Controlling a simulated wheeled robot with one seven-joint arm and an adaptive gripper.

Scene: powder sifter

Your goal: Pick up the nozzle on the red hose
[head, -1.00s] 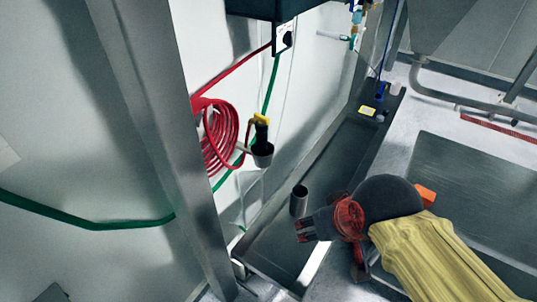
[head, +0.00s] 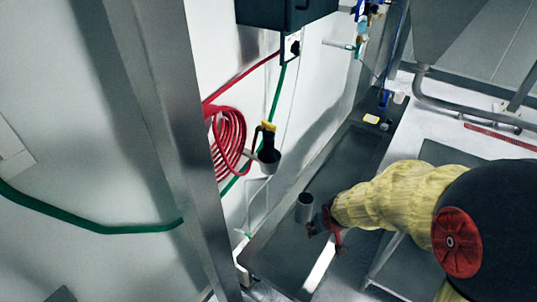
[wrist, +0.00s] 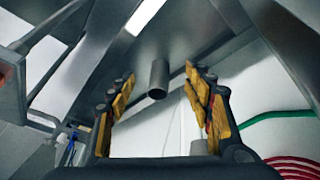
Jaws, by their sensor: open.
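In the wrist view my gripper (wrist: 160,75) is open, with yellow-padded fingers and nothing held. The red hose (wrist: 294,166) shows at the lower right there; I cannot make out the nozzle.
A metal cylinder (head: 305,207) stands in the long steel trough (head: 352,150) close to my gripper; the cylinder also shows beyond the fingers in the wrist view (wrist: 158,79). A steel post (head: 170,130) stands left of the coil. A green hose (head: 100,226) runs along the wall.

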